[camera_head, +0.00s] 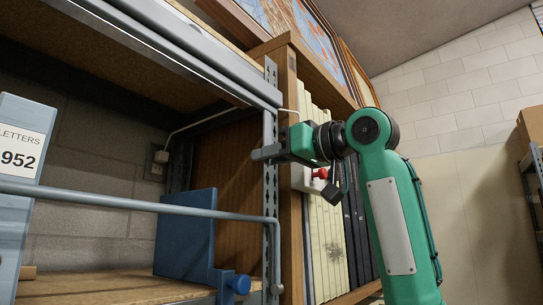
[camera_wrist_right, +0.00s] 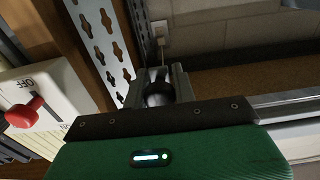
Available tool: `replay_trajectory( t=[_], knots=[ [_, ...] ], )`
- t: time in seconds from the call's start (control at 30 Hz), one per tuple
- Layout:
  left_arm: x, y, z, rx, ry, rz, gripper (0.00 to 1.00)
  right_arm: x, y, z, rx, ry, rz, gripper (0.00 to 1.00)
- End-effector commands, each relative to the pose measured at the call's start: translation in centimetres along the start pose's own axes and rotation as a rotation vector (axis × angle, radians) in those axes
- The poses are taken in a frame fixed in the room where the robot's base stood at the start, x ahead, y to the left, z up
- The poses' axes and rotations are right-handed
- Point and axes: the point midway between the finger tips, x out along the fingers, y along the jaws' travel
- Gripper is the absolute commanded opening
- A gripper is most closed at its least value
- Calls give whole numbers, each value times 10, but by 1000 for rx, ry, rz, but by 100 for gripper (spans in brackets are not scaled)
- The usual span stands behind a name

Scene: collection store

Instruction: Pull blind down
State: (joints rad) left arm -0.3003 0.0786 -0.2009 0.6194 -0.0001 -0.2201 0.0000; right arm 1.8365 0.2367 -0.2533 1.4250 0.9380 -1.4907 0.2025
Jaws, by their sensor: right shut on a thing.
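My right gripper (camera_head: 264,153) reaches in from the right to the perforated metal post at the shelf's front corner. In the right wrist view its two grey fingers (camera_wrist_right: 160,90) are shut on a small dark round piece (camera_wrist_right: 158,96), which I cannot name for sure. The piece is mostly hidden in the head view. A grey metal rail (camera_head: 200,62) runs along the shelf's top front edge, above and left of the gripper; it may be the blind's housing. No blind sheet is clearly visible, and the shelf front below is open. My left gripper is not in view.
A switch box with a red lever (camera_head: 319,174) sits close below the right gripper. A grey bar (camera_head: 130,203) crosses the shelf front. Inside stand a blue bookend (camera_head: 186,232) and a letters box (camera_head: 20,140). Upright pale binders (camera_head: 318,230) stand right of the post.

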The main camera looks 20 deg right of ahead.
Motion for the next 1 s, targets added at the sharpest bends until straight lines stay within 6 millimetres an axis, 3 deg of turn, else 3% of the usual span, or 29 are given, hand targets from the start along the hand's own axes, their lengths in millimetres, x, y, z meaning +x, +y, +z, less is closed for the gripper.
replay_trajectory(
  t=[0.17,0.37,1.0],
  knots=[
    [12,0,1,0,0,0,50,0,0,13,-1,1,1,0],
    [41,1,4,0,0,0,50,0,0,49,-1,0,1,0],
    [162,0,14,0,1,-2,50,0,0,206,-1,-3,0,0]
  ],
)
